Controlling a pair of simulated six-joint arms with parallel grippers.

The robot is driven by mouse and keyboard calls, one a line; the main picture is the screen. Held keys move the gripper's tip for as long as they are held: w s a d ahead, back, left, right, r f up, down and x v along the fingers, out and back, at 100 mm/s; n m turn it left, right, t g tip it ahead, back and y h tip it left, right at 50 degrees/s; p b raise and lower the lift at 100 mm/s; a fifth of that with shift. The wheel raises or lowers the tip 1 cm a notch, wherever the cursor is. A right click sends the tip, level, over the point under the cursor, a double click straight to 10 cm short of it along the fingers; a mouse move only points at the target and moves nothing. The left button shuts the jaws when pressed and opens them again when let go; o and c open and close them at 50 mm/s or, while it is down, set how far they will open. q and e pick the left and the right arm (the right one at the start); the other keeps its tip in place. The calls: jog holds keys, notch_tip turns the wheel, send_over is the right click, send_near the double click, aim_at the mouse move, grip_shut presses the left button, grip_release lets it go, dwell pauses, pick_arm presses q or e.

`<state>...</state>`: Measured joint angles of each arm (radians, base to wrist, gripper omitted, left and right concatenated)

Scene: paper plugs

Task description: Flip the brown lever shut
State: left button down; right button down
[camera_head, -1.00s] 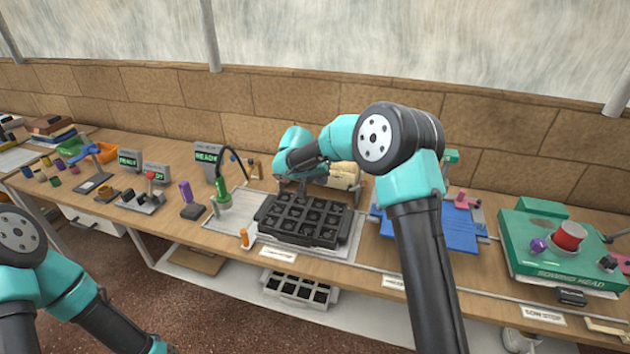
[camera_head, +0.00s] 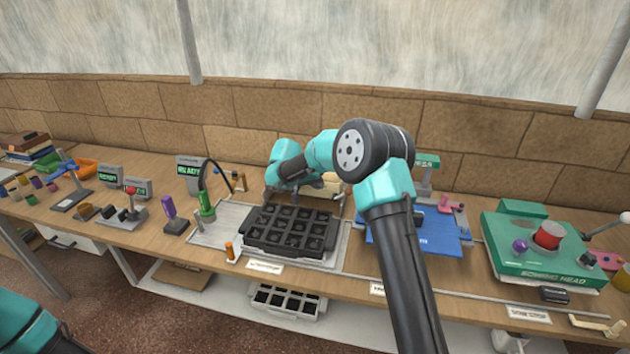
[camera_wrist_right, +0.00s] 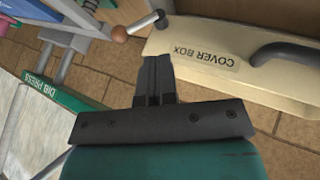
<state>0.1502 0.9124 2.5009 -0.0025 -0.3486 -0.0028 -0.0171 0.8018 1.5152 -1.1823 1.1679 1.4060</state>
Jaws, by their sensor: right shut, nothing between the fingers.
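A brown ball-ended lever (camera_wrist_right: 119,34) shows at the top of the right wrist view. Its short metal rod runs to a grey pivot beside the end of the cream cover box (camera_wrist_right: 205,55). My right gripper (camera_wrist_right: 157,62) is shut and empty, with its fingertips just below the lever and apart from it in that picture. In the head view the cover box (camera_head: 338,186) stands behind the black cell tray, partly hidden by my right arm. I cannot make out the lever there. My left gripper is out of view.
The black cell tray (camera_head: 290,231) lies in front of the cover box. A blue press bed (camera_head: 440,236) and the green sowing head (camera_head: 535,258) stand to the right. Green and purple handled tools stand to the left. The brick wall is close behind.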

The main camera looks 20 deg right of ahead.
aim_at(337, 190)
jog(key=x, duration=0.6)
jog(key=shift+f, duration=0.1)
jog(key=shift+s+d+r, duration=0.2)
jog(key=shift+s+d, duration=0.2)
jog(key=shift+d, duration=0.1)
jog(key=shift+s+d+r, duration=0.15)
jog(key=shift+s+d, duration=0.25)
jog(key=shift+d, duration=0.1)
jog(key=shift+s+d, duration=0.3)
jog(key=shift+d, duration=0.2)
